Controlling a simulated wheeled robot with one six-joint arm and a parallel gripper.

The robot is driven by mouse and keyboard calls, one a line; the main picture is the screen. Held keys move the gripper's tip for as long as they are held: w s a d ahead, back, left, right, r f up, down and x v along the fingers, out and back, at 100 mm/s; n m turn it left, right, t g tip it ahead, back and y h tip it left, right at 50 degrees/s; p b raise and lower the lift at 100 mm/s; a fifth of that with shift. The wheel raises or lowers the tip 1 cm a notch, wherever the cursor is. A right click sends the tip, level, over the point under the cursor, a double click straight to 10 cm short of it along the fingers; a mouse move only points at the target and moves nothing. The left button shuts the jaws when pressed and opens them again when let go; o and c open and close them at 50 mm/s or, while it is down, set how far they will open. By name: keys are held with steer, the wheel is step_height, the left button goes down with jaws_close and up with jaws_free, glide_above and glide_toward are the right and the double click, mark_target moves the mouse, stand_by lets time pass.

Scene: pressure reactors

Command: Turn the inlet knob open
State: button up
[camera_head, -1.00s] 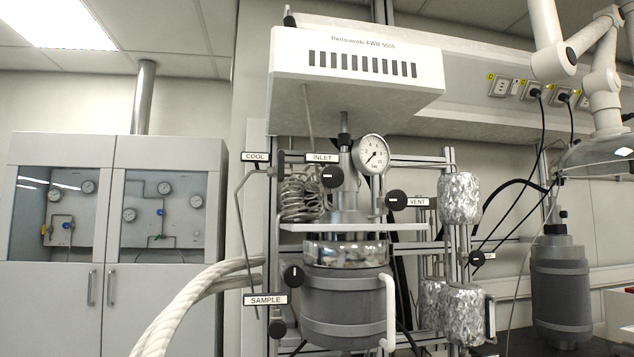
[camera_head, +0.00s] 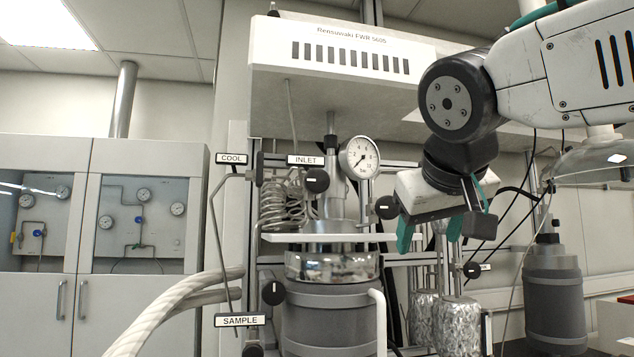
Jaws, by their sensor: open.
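The inlet knob (camera_head: 317,181) is a round black knob with a white mark, just below the white INLET label (camera_head: 305,160) on the reactor. Nothing covers it. My gripper (camera_head: 428,236) has green-tipped fingers and hangs from the upper right, fingers pointing down. It is open and holds nothing that I can see. It is right of the inlet knob and lower in the picture, apart from it. It appears close to another black knob (camera_head: 386,207) on its left and hides the VENT label.
A pressure gauge (camera_head: 360,158) stands right of the inlet knob. A white plate (camera_head: 325,238) and the reactor vessel (camera_head: 330,310) are below. The white housing (camera_head: 340,60) overhangs above. Foil-wrapped cylinders (camera_head: 456,322) stand at right. A steel coil (camera_head: 284,203) is left of the knob.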

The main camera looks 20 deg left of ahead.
mark_target(318, 176)
steer(key=a+r+y, duration=0.1)
steer(key=a+r, duration=0.2)
steer(key=a, duration=0.2)
steer(key=s+a+r+n+t+y, duration=0.1)
steer(key=a+r, duration=0.3)
steer(key=a, duration=0.1)
steer(key=s+a+r+n+t+y, duration=0.1)
steer(key=a+r, duration=0.3)
steer(key=shift+s+a+r+y, duration=0.15)
steer(key=shift+a+r+y, duration=0.05)
steer(key=shift+a+y, duration=0.2)
steer(key=x, duration=0.7)
steer(key=c, duration=1)
